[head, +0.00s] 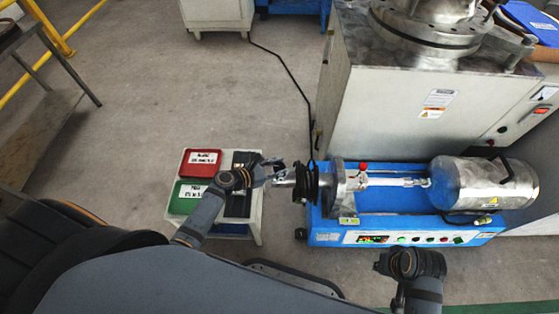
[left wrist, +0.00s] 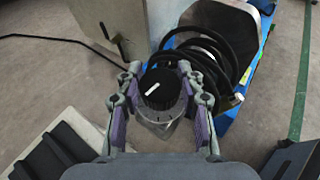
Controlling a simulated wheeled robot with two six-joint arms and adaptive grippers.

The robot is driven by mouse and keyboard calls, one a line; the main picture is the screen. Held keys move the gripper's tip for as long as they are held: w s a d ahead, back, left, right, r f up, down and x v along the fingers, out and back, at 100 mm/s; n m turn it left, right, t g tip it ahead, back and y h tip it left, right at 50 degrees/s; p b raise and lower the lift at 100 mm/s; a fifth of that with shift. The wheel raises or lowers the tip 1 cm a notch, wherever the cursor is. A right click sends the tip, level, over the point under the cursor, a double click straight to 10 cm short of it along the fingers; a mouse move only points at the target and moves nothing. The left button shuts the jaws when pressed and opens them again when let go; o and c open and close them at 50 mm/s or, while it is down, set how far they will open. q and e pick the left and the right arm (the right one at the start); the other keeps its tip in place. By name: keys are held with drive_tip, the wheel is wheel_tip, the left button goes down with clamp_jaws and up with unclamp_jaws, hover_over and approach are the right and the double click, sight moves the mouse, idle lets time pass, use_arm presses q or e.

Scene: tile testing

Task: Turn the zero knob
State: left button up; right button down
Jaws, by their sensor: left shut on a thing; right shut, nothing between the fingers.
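The zero knob (left wrist: 159,88) is round and black with a white mark on its face, in the middle of the left wrist view. It sits on the end of a clear or metallic cylinder (left wrist: 161,121). My left gripper (left wrist: 158,73) is shut on the knob, one finger on either side of it. In the head view my left gripper (head: 280,171) is at the left end of the machine, and the knob is too small and covered to make out. Only dark links of my right arm show at the lower right; its fingers are not visible.
The blue machine (head: 380,214) carries a steel cylinder (head: 482,184) and a front panel with buttons. Black coiled hose (left wrist: 208,62) lies just beyond the knob. A small white table (head: 255,222) with a red box (head: 200,163) and a green box (head: 186,197) stands left. Bare floor surrounds it.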

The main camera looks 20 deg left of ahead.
use_arm(q)
drive_tip(key=n+t+y+p, duration=0.2)
drive_tip(key=n+y, duration=0.1)
drive_tip(key=shift+d+n+y, duration=0.1)
drive_tip(key=shift+n+y, duration=0.7)
drive_tip(key=shift+y, duration=0.1)
drive_tip(key=shift+n+t+y, duration=0.3)
drive_tip(key=shift+n+y, duration=0.1)
use_arm(e)
wheel_tip(320, 180, down, 9)
drive_tip(key=d, duration=0.2)
drive_tip(key=shift+w+f, duration=0.15)
use_arm(q)
drive_tip(key=shift+y, duration=0.3)
use_arm(e)
drive_tip(key=shift+d, duration=0.1)
use_arm(q)
drive_tip(key=o, duration=1.2)
